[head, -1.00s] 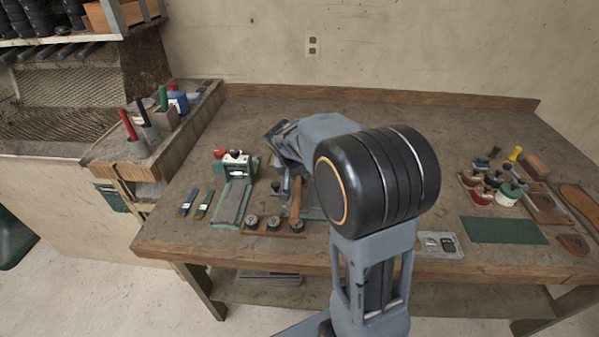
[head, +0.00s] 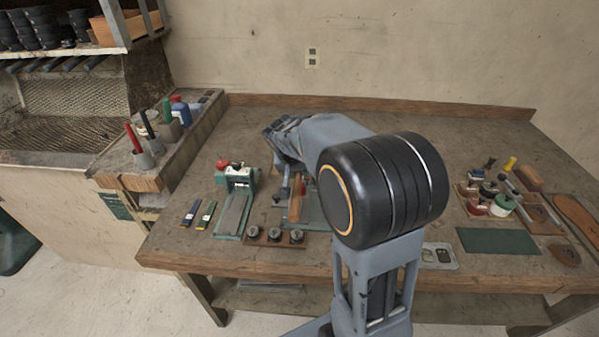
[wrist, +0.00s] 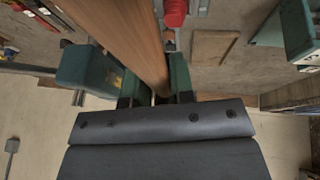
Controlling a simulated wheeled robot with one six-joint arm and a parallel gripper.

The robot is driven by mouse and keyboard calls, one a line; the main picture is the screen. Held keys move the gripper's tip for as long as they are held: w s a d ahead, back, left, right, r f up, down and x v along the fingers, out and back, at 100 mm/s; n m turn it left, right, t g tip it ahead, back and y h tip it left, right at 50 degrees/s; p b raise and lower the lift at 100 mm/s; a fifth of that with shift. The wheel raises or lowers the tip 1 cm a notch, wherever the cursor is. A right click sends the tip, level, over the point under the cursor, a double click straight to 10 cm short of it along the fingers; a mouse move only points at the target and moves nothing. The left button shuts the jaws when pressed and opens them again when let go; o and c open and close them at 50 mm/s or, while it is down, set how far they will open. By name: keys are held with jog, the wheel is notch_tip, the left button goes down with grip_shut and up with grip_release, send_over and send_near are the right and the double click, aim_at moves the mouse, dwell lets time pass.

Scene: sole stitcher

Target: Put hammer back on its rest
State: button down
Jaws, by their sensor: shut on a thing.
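The hammer's wooden handle (head: 295,202) shows in the head view below my gripper (head: 287,180), over the middle-left of the bench. In the wrist view the handle (wrist: 130,35) runs from the top edge down between the fingers of my gripper (wrist: 158,97), which is shut on it. The hammer's head is hidden or cannot be made out. My wrist and arm cover part of the area in the head view. I cannot tell for certain which item is the hammer's rest; a flat greenish plate (head: 313,210) lies partly hidden beside the handle.
A wooden strip with round dark knobs (head: 275,236) lies just in front of the handle. A green-based device with a red knob (head: 234,200) stands to its left. A green mat (head: 500,240), jars and tools occupy the right.

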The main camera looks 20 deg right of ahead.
jog(key=shift+r+p, duration=0.65)
jog(key=shift+r, duration=0.9)
